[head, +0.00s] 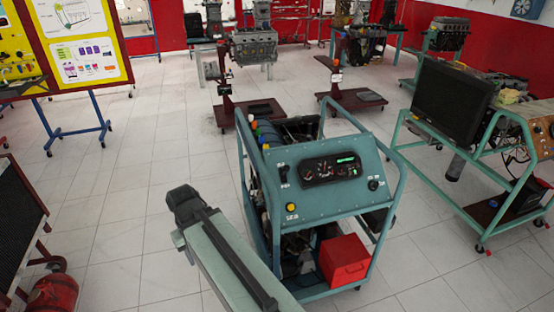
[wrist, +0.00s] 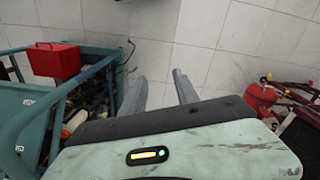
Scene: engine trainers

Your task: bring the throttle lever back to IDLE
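The teal engine trainer (head: 325,205) stands mid-floor in the head view. Its sloped panel has a gauge cluster (head: 330,170). A small black lever (head: 284,174) at the panel's left looks like the throttle lever. A black knob (head: 373,184) is at the right. The markings are too small to read, so I cannot tell the lever's setting. My gripper (wrist: 159,75) is open, its two grey fingers apart with only floor tiles between them. It is left of the trainer, away from the panel. The trainer's frame (wrist: 85,75) shows at the wrist view's left; the lever is not visible there.
A red box (head: 344,260) sits low on the trainer's front; it also shows in the wrist view (wrist: 53,60). A red gas cylinder (head: 55,294) is at lower left. A stand with a black monitor (head: 450,98) is at right.

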